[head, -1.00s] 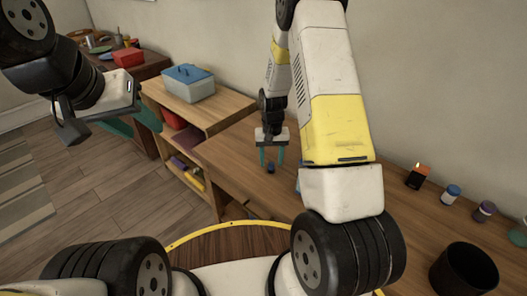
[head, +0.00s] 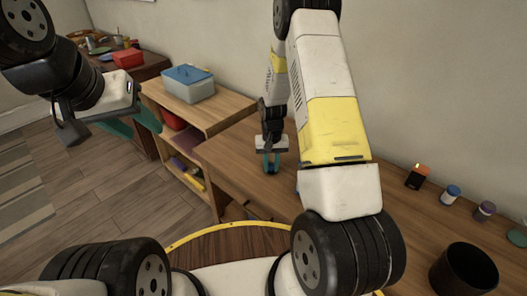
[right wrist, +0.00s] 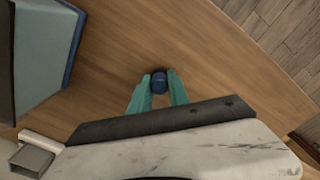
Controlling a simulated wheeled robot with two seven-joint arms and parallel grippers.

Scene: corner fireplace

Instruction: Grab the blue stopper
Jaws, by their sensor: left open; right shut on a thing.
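The small dark blue stopper (right wrist: 159,82) is between the teal fingertips of my right gripper (right wrist: 158,90) in the right wrist view, over the wooden tabletop. The fingers are shut on it. In the head view the right gripper (head: 271,161) points down at the table (head: 235,158), and the stopper (head: 271,169) shows only as a small dark blue patch between the fingertips. My left gripper (head: 132,122) is open and empty at the left, above the floor, away from the table.
A pale blue box with a dark blue edge (right wrist: 40,55) stands left of the gripper in the right wrist view. An orange-black box (head: 417,177), small jars (head: 450,194) and a black cup (head: 465,270) stand at the right. A lidded container (head: 188,83) sits on the shelf.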

